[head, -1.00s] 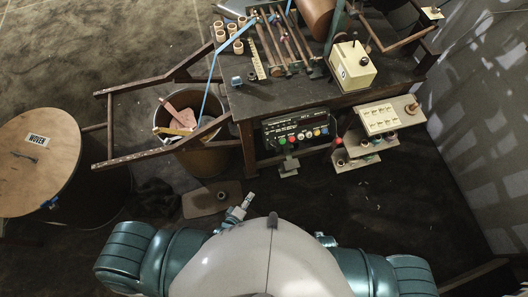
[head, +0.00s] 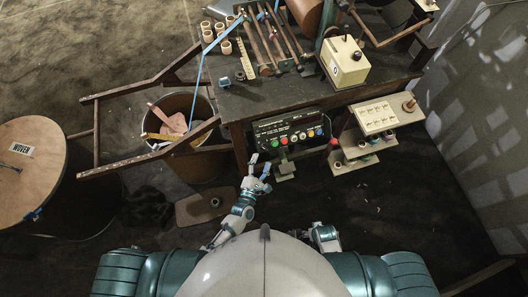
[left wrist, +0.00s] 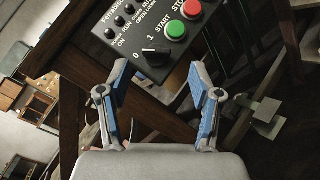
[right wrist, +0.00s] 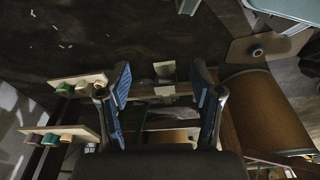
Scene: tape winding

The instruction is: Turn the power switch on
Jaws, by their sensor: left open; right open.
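The power switch is a black rotary knob (left wrist: 156,54) with marks 0 and 1, low on the black control panel (left wrist: 110,22) in the left wrist view. I cannot tell for sure which mark it points to. In the head view the panel (head: 268,131) is on the front of the machine table. My left gripper (head: 260,166) is open and empty, just below and in front of the panel's left end. In the left wrist view its fingertips (left wrist: 157,70) lie either side of the knob in the picture, with no visible contact. My right gripper (right wrist: 159,72) is open and empty.
Green (left wrist: 175,30) and red (left wrist: 191,9) buttons sit beside the knob. A bin (head: 196,165) stands left of the table, with wooden rails (head: 100,140) over it. A shelf with spools (head: 362,155) is right of the panel. The floor below is largely clear.

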